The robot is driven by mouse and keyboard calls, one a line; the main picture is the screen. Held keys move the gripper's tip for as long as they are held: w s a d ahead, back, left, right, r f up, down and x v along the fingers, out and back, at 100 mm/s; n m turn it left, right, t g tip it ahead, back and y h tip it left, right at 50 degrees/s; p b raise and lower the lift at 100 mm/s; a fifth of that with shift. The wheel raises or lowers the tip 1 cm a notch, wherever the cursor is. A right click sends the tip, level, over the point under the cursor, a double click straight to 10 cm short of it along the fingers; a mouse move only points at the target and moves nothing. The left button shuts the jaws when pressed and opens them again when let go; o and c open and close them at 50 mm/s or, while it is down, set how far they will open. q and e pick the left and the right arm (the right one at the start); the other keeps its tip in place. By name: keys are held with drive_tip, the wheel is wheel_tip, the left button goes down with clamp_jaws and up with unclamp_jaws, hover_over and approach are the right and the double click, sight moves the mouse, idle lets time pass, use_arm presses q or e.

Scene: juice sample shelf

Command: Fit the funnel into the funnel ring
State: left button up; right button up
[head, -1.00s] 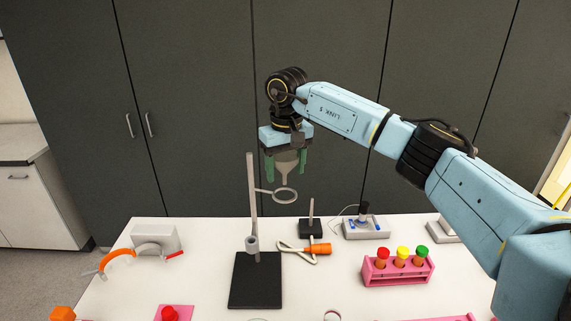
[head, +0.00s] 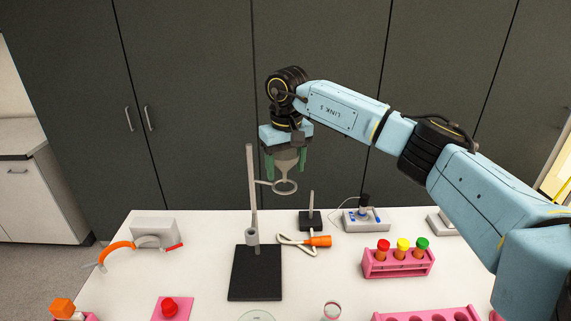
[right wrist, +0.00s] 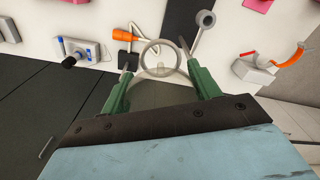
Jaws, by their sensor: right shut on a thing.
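My right gripper (head: 286,163) points down with its green fingers shut on the pale, see-through funnel (head: 287,158). The funnel is upright, its narrow stem pointing down. The funnel ring (head: 284,194) juts right from the rod of the black-based stand (head: 255,272). In the head view the stem overlaps the ring opening just below the fingers; I cannot tell whether its tip is inside. In the right wrist view the ring (right wrist: 143,57) shows beyond the funnel (right wrist: 160,94), between the fingertips. My left gripper is out of view.
Behind the stand are a small black block with a post (head: 311,221) and an orange-handled cable (head: 320,241). A pink rack (head: 397,266) of capped tubes stands to the right. A grey block (head: 154,230) is at the left. Dark cabinets stand behind the table.

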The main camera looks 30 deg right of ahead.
wheel_tip(320, 180, down, 6)
drive_tip(key=b, duration=0.3)
idle(2.7)
drive_tip(key=o, duration=1)
drive_tip(key=shift+o, duration=0.2)
drive_tip(key=r, duration=0.4)
drive_tip(key=r+b, duration=0.1)
drive_tip(key=r, duration=0.4)
drive_tip(key=r+b, duration=0.1)
drive_tip(key=r, duration=0.3)
drive_tip(key=shift+s+r, duration=0.15)
drive_tip(key=shift+s, duration=0.1)
